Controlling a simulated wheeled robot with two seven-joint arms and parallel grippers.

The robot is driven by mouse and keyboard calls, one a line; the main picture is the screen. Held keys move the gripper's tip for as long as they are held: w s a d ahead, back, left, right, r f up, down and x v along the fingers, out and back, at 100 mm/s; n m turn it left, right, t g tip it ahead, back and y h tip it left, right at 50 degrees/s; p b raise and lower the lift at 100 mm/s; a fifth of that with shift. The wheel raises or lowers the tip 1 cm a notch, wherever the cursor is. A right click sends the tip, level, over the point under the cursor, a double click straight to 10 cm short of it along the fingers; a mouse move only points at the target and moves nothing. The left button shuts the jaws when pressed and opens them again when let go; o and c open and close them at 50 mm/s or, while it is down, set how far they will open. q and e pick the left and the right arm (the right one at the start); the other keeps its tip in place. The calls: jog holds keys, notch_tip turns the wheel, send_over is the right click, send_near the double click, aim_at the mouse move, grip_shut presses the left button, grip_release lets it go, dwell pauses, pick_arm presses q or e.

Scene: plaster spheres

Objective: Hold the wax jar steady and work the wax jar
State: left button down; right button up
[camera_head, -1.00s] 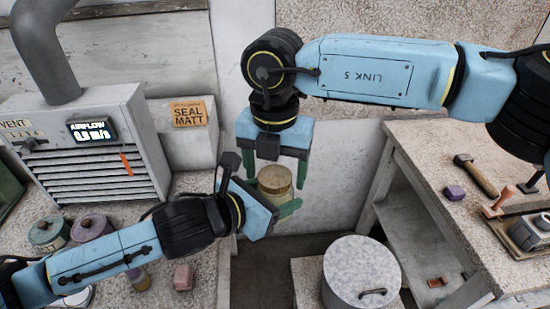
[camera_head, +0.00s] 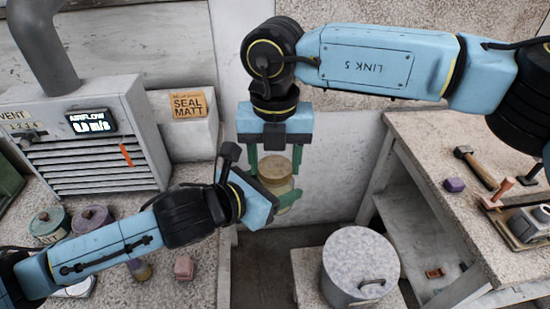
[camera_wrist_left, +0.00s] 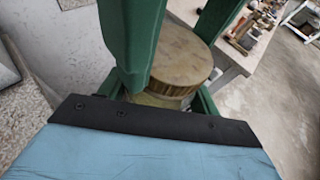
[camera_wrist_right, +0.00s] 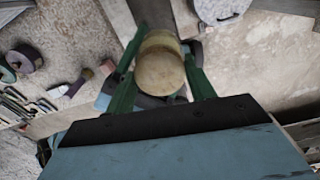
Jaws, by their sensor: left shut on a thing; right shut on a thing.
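The wax jar (camera_head: 276,168) is held in the air in front of the wall, with a tan round lid on top and a glassy lower body. My right gripper (camera_head: 275,163) comes down from above, its green fingers shut on either side of the jar's lid. My left gripper (camera_head: 283,197) comes in from the lower left and is shut on the jar's lower body. One left finger is mostly hidden behind the wrist. In the left wrist view the ribbed lid (camera_wrist_left: 180,55) shows between green fingers. In the right wrist view the lid's top (camera_wrist_right: 160,72) faces the camera between the fingers.
A grey lidded drum (camera_head: 360,268) stands low below the jar. The left bench holds a vent unit (camera_head: 85,165), a SEAL MATT box (camera_head: 188,128) and small pots (camera_head: 92,220). The right bench holds a hammer (camera_head: 477,168) and a purple block (camera_head: 454,185).

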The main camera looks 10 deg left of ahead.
jog(key=o, duration=1.1)
jog(key=shift+r, duration=0.15)
notch_tip(320, 180, up, 4)
jog(key=shift+r, duration=0.2)
jog(key=shift+c, duration=0.6)
notch_tip(320, 180, up, 3)
jog(key=m, duration=0.3)
jog(key=shift+f, duration=3.8)
